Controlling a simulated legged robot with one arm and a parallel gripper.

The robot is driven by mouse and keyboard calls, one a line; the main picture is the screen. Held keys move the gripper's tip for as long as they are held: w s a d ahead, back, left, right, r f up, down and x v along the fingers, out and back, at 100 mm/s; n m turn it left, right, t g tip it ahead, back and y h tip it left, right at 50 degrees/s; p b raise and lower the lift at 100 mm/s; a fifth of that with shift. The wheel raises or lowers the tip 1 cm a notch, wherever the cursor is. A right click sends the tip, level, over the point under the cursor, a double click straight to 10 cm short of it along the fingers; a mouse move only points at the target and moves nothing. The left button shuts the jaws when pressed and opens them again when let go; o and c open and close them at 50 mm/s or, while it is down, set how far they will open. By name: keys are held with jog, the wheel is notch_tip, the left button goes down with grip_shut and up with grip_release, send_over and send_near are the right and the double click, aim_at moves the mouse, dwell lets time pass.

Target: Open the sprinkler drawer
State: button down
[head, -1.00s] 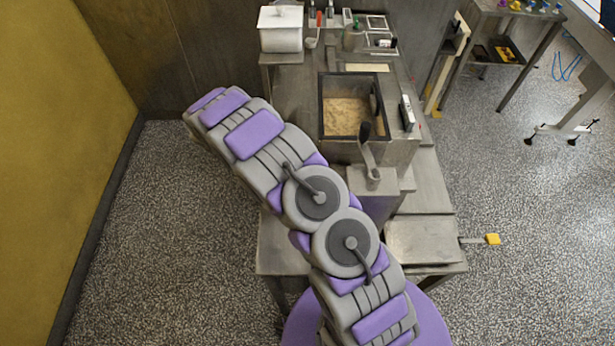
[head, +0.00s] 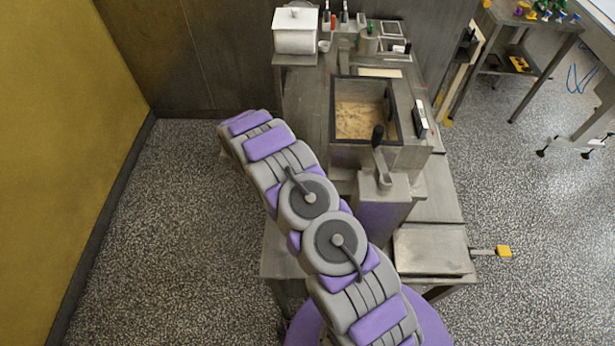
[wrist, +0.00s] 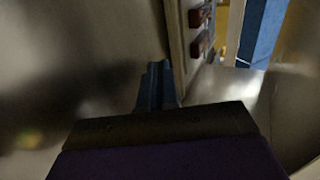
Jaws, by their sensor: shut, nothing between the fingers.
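In the head view, a dark-rimmed metal hopper (head: 333,118) holding tan crumbs stands on the steel machine, with a dark-knobbed crank (head: 379,150) at its front. I cannot make out which part is the sprinkler drawer, nor a drawer front or handle. My gripper (wrist: 158,84) shows in the wrist view as narrow bluish fingers, shut and empty. Its tips are close to a pale metal panel edge, and contact cannot be told. In the head view my gripper is hidden beyond my bent arm, left of the machine.
The wrist view shows two reddish-brown blocks (wrist: 201,28) on a panel and a blue surface (wrist: 262,32). A white lidded box (head: 296,38) stands at the back. A yellow-tipped lever (head: 503,251) sticks out right. Speckled floor (head: 165,220) lies open at left.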

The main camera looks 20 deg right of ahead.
jog(key=d, duration=0.1)
jog(key=s+d, duration=0.1)
jog(key=d+f, duration=0.1)
jog(key=shift+s+d, duration=0.3)
jog(key=shift+d, duration=0.05)
jog(key=shift+s+d, duration=0.25)
jog(key=shift+d, duration=0.45)
jog(key=d, duration=0.1)
jog(key=s+d, duration=0.1)
jog(key=d+p, duration=0.1)
jog(key=shift+s+d+r, duration=0.15)
jog(key=shift+s+d, duration=0.35)
jog(key=shift+d, duration=0.3)
jog(key=shift+a, duration=0.1)
